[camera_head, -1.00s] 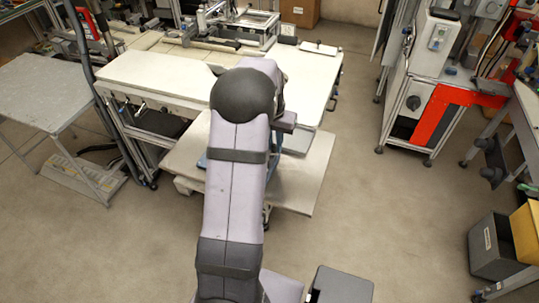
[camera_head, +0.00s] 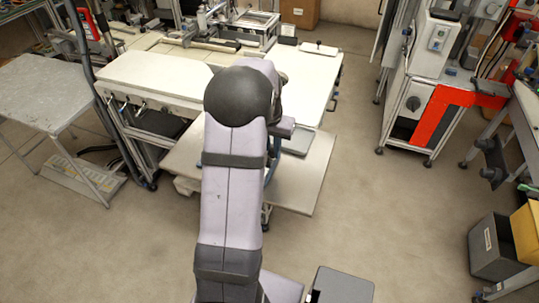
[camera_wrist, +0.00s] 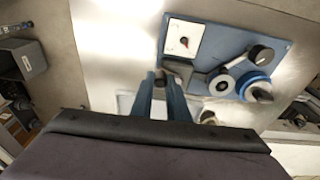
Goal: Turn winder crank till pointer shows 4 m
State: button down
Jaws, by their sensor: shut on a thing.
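The winder is a blue plate (camera_wrist: 232,45) on the pale bench in the wrist view. It carries a white dial (camera_wrist: 184,40) with a short red pointer; its scale is too small to read. A grey wheel (camera_wrist: 222,85), a blue reel (camera_wrist: 254,86) and a black knob (camera_wrist: 262,54) sit on its right side. My gripper (camera_wrist: 160,78) reaches to the plate's lower left, its two blue fingers shut on a small dark handle, apparently the crank's. The rest of the crank is hidden. In the camera_head view my arm hides the winder and gripper.
The pale bench (camera_head: 305,85) has a lower shelf-like top (camera_head: 300,185) at its front. A grey tray (camera_head: 297,142) lies right of my arm. A grey side table (camera_head: 40,92) stands left. Open floor lies to the right, before a cabinet with a red panel (camera_head: 432,118).

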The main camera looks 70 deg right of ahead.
jog(key=shift+w, duration=0.25)
jog(key=shift+w+a+r, duration=0.15)
jog(key=shift+w+a, duration=0.25)
jog(key=shift+a, duration=0.05)
jog(key=shift+w, duration=0.1)
jog(key=shift+w+a, duration=0.2)
jog(key=shift+w, duration=0.3)
dwell(0.4)
